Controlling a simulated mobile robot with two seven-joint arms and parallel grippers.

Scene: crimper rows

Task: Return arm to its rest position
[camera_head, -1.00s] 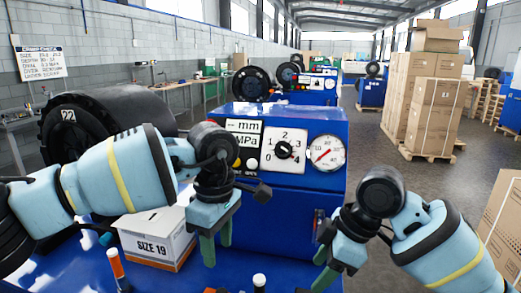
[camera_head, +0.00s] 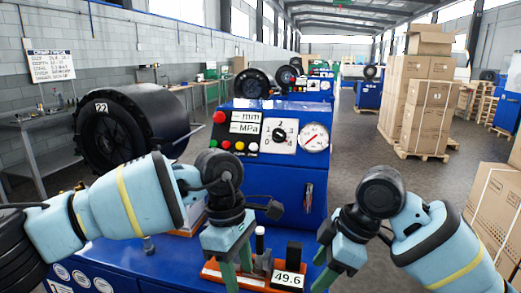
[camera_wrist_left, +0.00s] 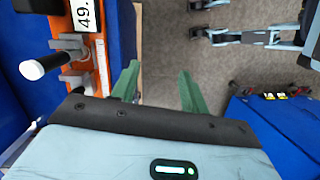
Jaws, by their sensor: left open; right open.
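My left arm comes in from the left in the head view, in front of the blue machine (camera_head: 270,180). Its gripper (camera_head: 238,266) points down with green fingers apart, over the bench edge beside an orange stand (camera_head: 212,272) with a 49.6 display (camera_head: 288,281). In the left wrist view the left gripper (camera_wrist_left: 158,82) is open and empty, with grey floor between its fingers. The orange stand (camera_wrist_left: 76,30) and its white-tipped handle (camera_wrist_left: 34,68) lie left of the fingers, apart from them. My right gripper (camera_head: 323,266) is open and empty at the lower right of the machine.
The blue bench (camera_head: 130,265) fills the lower left. The machine front has a panel of coloured buttons and a red-needled gauge (camera_head: 315,137). A large black drum marked 22 (camera_head: 125,130) stands behind left. Cardboard boxes (camera_head: 428,115) stand right; the floor between is open.

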